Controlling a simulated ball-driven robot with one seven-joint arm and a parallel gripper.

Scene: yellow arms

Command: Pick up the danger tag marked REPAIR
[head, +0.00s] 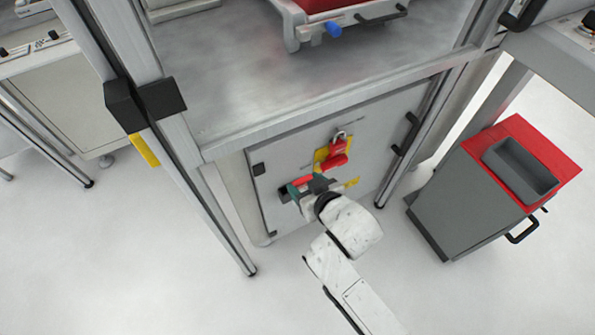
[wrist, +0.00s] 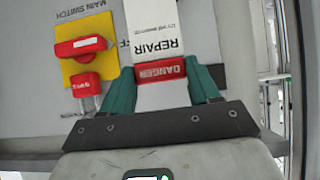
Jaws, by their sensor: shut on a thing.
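The danger tag (wrist: 158,40) is a white card with a red DANGER band and the word REPAIR in black. In the wrist view it stands between the two green fingers of my gripper (wrist: 161,84), which are shut on its red end. In the head view my gripper (head: 298,190) is at the front of the grey cabinet, and a red part of the tag (head: 301,181) shows beside it. A dark holder behind the tag is mostly hidden, so I cannot tell whether the tag still touches it.
A red rotary main switch on a yellow plate (head: 321,157), with a red padlock (wrist: 85,84) on it, is close to my gripper. A grey cart with a red top (head: 537,139) stands at the right. A steel worktop (head: 230,85) overhangs the cabinet. The floor in front is clear.

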